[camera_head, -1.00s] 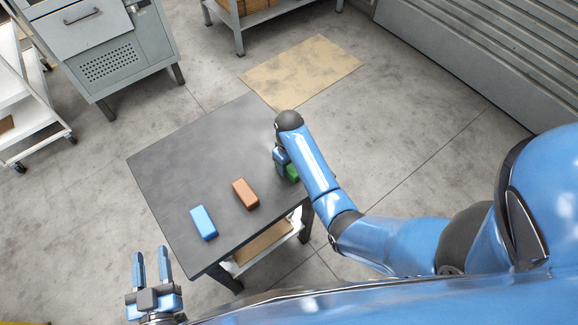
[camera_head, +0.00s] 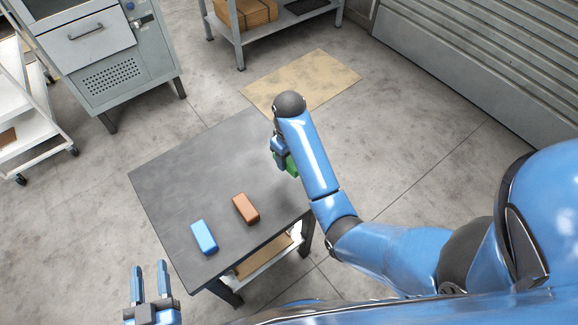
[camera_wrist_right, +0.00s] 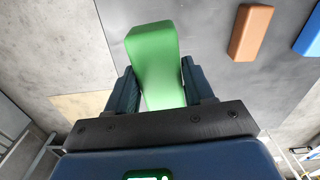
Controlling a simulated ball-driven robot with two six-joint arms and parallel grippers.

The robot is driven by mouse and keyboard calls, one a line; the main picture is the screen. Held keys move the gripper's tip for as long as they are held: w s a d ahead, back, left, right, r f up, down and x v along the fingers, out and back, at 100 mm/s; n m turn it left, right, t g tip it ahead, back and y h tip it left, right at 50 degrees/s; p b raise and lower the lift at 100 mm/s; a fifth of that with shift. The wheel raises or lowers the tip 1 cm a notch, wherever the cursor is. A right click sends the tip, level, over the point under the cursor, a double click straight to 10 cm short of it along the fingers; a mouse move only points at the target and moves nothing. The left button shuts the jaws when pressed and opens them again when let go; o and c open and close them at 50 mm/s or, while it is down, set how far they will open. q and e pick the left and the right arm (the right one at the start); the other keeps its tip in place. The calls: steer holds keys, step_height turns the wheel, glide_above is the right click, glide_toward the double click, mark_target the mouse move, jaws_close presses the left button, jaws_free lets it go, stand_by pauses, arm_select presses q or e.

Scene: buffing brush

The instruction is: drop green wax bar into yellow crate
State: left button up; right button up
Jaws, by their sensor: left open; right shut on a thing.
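The green wax bar (camera_wrist_right: 153,62) is between the fingers of my right gripper (camera_wrist_right: 160,85), which is shut on it. In the head view the bar (camera_head: 291,165) shows only in part, behind my right forearm, at the right side of the table. The wrist view shows the bar's far end over the table edge. My left gripper (camera_head: 150,285) is open and empty at the lower left, off the table's front corner. The yellow crate is not seen in either current view.
A dark table (camera_head: 190,170) bears a blue bar (camera_head: 204,238) and a brown bar (camera_head: 246,208). The table's far left part is clear. A grey cabinet (camera_head: 105,60), a white cart (camera_head: 25,120) and a shelf with a cardboard box (camera_head: 245,12) stand beyond.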

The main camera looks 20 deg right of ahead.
step_height(320, 180, up, 8)
steer(key=p, duration=0.6)
steer(key=shift+f, duration=0.15)
